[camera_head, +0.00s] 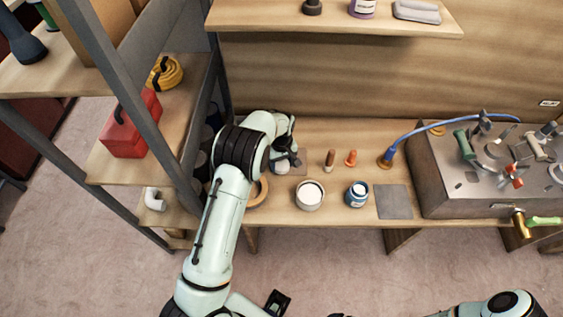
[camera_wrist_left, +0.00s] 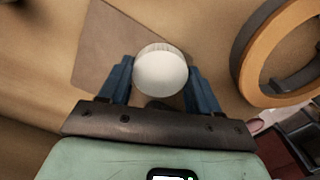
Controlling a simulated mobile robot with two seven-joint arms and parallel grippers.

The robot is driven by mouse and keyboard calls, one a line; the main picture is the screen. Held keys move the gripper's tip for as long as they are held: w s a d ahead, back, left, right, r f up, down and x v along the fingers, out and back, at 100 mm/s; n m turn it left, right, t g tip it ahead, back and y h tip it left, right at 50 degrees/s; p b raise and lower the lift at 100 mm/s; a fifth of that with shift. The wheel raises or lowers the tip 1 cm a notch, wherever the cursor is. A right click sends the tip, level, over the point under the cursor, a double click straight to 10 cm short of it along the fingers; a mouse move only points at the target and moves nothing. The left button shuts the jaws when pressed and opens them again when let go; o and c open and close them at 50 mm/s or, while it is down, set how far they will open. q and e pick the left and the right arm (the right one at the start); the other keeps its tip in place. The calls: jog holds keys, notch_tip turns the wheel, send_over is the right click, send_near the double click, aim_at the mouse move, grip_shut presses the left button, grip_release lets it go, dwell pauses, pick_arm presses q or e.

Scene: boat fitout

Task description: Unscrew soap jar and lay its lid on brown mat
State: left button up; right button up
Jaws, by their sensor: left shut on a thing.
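My left gripper (camera_wrist_left: 160,80) is shut on a white round lid (camera_wrist_left: 160,70) with a ridged edge, held between its blue fingers. In the wrist view the lid overlaps the right edge of the brown mat (camera_wrist_left: 105,45); I cannot tell whether it touches the mat. In the head view my left gripper (camera_head: 287,162) hides the lid and covers much of the brown mat (camera_head: 300,168). A pale jar (camera_head: 309,196) with a white round top stands in front of it, apparently open. My right gripper is out of view; only part of the right arm shows at the bottom.
A blue jar (camera_head: 357,195) and a grey mat (camera_head: 393,202) lie to the right. Two small orange-brown items (camera_head: 351,158) stand behind. The shelf rack (camera_head: 185,105) is close on the left, and a wall shelf (camera_head: 335,23) hangs above.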

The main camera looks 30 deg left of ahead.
aim_at(282, 164)
pick_arm(q)
jog(key=shift+f, duration=0.15)
jog(key=o, duration=1.2)
notch_tip(282, 164, up, 12)
jog(key=shift+r+p, duration=0.25)
jog(key=shift+p, duration=0.1)
